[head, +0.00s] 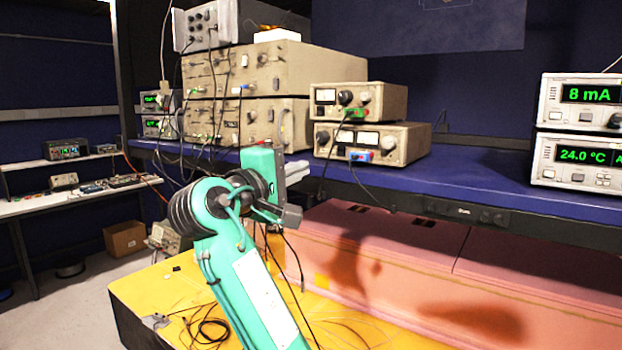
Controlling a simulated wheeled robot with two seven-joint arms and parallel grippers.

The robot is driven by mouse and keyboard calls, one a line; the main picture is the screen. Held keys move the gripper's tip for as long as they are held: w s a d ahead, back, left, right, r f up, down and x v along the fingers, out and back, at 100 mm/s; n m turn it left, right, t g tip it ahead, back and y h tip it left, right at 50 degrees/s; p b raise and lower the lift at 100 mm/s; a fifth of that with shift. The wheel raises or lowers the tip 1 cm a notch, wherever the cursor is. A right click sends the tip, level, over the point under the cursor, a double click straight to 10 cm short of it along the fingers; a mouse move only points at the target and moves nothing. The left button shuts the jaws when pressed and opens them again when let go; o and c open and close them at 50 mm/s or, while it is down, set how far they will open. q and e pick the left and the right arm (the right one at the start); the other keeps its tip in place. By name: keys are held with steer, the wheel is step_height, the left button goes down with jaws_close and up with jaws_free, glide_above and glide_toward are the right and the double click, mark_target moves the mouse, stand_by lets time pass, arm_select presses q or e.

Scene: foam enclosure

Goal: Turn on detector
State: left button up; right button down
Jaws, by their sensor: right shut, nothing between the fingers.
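The detector cannot be told for certain among several instruments on the blue shelf (480,184). Two small beige units, an upper one (385,99) and a lower one (398,140), stand stacked with knobs, dials and plugged cables. At the right are two lit meters, one reading 8 mA (582,100) and one reading 24.0 °C (577,158). My right gripper (300,172) is shut and empty. It appears in front of the shelf edge, left of the lower beige unit, with its tips partly hidden. My left gripper is out of view.
Large beige instruments (290,66) are stacked behind my right arm, with cables hanging in front. Below the shelf are pink foam blocks (400,260) and a yellow surface (160,290) with loose wires. A side bench (70,203) stands at left.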

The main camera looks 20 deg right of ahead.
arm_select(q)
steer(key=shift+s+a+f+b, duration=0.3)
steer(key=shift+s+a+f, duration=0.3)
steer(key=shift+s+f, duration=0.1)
arm_select(e)
steer(key=shift+v, duration=1.15)
